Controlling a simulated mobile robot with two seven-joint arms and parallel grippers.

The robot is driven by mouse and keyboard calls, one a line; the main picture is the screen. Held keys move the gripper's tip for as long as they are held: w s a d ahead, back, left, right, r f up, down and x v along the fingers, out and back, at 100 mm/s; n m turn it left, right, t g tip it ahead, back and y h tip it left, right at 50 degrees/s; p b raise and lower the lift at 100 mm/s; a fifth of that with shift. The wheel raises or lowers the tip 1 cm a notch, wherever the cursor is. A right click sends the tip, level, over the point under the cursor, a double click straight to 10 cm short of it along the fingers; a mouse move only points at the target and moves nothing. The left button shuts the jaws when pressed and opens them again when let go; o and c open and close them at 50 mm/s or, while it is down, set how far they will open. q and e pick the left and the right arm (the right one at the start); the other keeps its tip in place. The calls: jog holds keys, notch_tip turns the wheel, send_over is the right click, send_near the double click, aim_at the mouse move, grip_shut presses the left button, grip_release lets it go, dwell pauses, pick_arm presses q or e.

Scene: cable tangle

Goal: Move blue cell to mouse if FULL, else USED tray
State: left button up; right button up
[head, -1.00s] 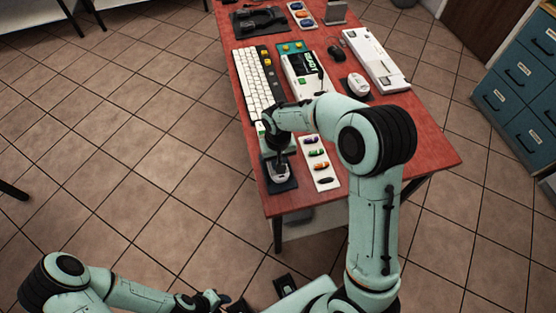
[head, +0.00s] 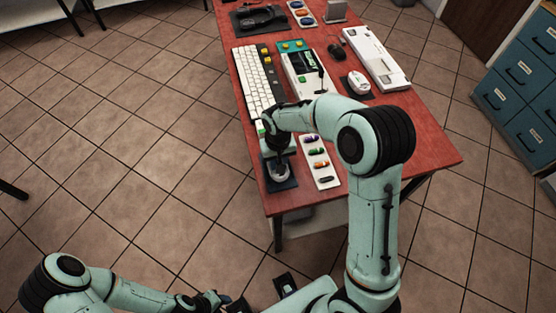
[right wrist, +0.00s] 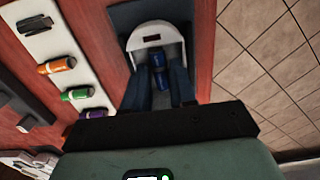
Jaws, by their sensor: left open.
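The blue cell (right wrist: 158,72) shows in the right wrist view at the white mouse (right wrist: 157,42), between the two dark fingers of my right gripper (right wrist: 160,85). The fingers are close on both sides of it; whether they press on it I cannot tell. In the head view my right gripper (head: 278,160) is low over this mouse (head: 281,174) on its dark mat, and the cell is hidden. Any charge marking on the cell is unreadable. My left gripper (head: 218,298) is open and empty, low at the bottom, away from the table.
A white tray (head: 333,184) with several coloured cells lies just right of the mat. A keyboard (head: 254,75), a device with a screen (head: 302,75) and another white mouse (head: 357,84) stand farther back. The red table's (head: 415,135) right front is clear.

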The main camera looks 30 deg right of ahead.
pick_arm(q)
jog(key=shift+r, duration=0.1)
pick_arm(e)
jog(key=shift+r, duration=0.15)
pick_arm(q)
jog(key=shift+w+r+p, duration=0.7)
jog(key=shift+r+p, duration=0.2)
jog(key=shift+r, duration=0.15)
pick_arm(e)
jog(key=shift+r, duration=1.6)
jog(key=o, duration=0.6)
jog(key=shift+c, duration=0.2)
pick_arm(q)
jog(key=shift+w+r+p, duration=0.6)
jog(key=shift+w+r, duration=0.05)
jog(key=shift+r, duration=0.15)
jog(key=shift+w+r+p, duration=0.6)
jog(key=shift+r, duration=0.2)
pick_arm(e)
jog(key=shift+r, duration=2.55)
